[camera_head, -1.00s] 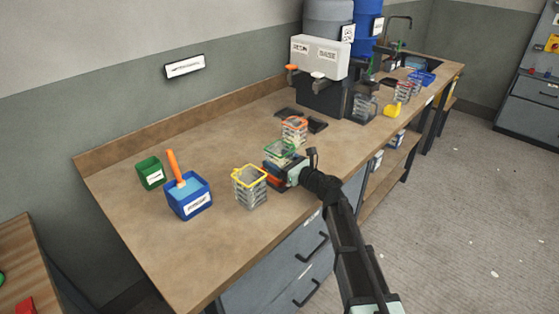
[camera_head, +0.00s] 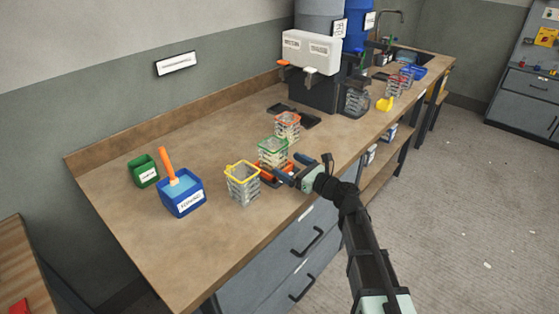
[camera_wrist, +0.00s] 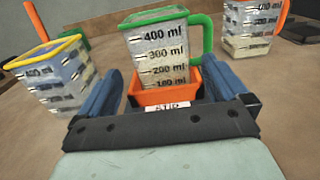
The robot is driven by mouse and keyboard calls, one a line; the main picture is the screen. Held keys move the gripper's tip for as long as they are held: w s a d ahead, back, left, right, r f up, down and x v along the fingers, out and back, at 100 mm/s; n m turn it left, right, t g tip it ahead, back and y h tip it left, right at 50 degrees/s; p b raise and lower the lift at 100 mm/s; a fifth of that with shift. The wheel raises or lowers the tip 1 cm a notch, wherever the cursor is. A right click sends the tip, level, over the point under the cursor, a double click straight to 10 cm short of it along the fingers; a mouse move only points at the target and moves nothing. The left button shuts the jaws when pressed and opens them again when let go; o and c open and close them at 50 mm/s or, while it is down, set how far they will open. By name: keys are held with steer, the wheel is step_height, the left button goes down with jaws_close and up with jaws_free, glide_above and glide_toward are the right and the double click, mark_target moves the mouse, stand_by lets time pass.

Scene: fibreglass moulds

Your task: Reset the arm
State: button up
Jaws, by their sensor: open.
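My gripper (camera_head: 283,172) is open at the bench's front edge, its two blue fingers apart. In the wrist view, the fingers (camera_wrist: 170,95) are to either side of an orange tray (camera_wrist: 160,93) with a partly hidden label. A green-rimmed clear measuring cup (camera_head: 272,152) with a green handle stands at the tray; in the wrist view the cup (camera_wrist: 160,50) seems to be in or just behind it. The fingers do not visibly grip the cup. A yellow-rimmed cup (camera_head: 243,185) stands to the left of my gripper. An orange-rimmed cup (camera_head: 287,127) stands farther back.
A blue box (camera_head: 182,195) with an orange-handled tool and a small green box (camera_head: 145,171) stand at left. A dispenser (camera_head: 312,55) labelled resin and base stands at the back, with another cup (camera_head: 356,102) beside it. The bench (camera_head: 130,235) is clear at front left.

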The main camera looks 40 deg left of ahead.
steer(key=d, duration=0.6)
steer(key=shift+w+d+f, duration=0.1)
steer(key=shift+w+d, duration=0.05)
steer(key=shift+w, duration=0.1)
steer(key=w+d+f+m+t+h, duration=0.15)
steer(key=w+d+t, duration=0.25)
steer(key=w+d, duration=0.4)
steer(key=s+d+f+n+g+h, duration=0.1)
steer(key=s+d+f+n+h, duration=0.15)
steer(key=d+f, duration=0.55)
steer(key=s+d+f+n+g+h, duration=0.1)
steer(key=s+d+f+n+h, duration=0.2)
steer(key=f, duration=0.8)
steer(key=s+d+f+n+g+h, duration=0.1)
steer(key=d+f+n, duration=0.1)
steer(key=d+f, duration=0.65)
steer(key=s+d+f+n+g+h, duration=0.4)
steer(key=s+d+f+n+h, duration=0.15)
steer(key=s+d+f, duration=1.05)
steer(key=s+d+f+n+g+h, duration=0.2)
steer(key=s+d+n, duration=0.1)
steer(key=s+d, duration=0.4)
steer(key=s+d+f+n+g+h, duration=0.1)
steer(key=s+d+f+n+h, duration=0.1)
steer(key=s+d, duration=0.5)
steer(key=shift+s+d+f+n+g, duration=0.25)
steer(key=shift+s+f+n+g, duration=0.15)
steer(key=shift+s+f+n, duration=0.45)
